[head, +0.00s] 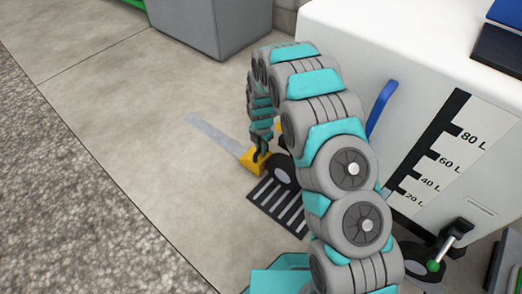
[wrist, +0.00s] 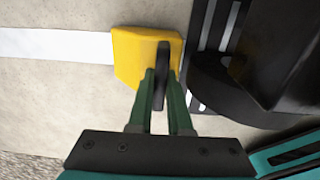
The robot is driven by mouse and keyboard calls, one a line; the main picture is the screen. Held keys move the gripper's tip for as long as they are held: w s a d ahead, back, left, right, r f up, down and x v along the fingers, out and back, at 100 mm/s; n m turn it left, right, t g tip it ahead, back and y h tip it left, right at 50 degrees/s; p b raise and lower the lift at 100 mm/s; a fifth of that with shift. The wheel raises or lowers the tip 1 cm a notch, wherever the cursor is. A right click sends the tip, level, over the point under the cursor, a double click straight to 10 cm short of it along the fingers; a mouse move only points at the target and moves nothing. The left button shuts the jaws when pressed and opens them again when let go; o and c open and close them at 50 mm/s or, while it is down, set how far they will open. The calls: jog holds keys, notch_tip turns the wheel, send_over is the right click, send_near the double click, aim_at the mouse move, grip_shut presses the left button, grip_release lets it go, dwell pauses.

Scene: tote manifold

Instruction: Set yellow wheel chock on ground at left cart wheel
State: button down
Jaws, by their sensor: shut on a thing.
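The yellow wheel chock (head: 250,160) is down at ground level beside the left cart wheel (head: 282,168), a dark wheel partly hidden by my arm. In the wrist view the chock (wrist: 132,58) shows as a yellow block with a dark upright handle (wrist: 162,72). My gripper (head: 261,153) is shut on the chock's handle; its green fingers also show in the wrist view (wrist: 162,85). The black wheel (wrist: 215,75) is just right of the chock there. I cannot tell whether chock and wheel touch, or whether the chock rests fully on the ground.
A white tank (head: 400,75) with a litre scale stands on the right, with a blue handle (head: 381,105). A black-and-white striped plate (head: 277,205) lies by the wheel. A pale strip (head: 213,134) runs left from the chock. A grey box (head: 212,22) stands behind. Floor at left is clear.

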jog(key=c, duration=0.8)
grip_release()
jog(key=shift+c, duration=0.2)
notch_tip(320, 180, up, 12)
jog(key=p, duration=0.2)
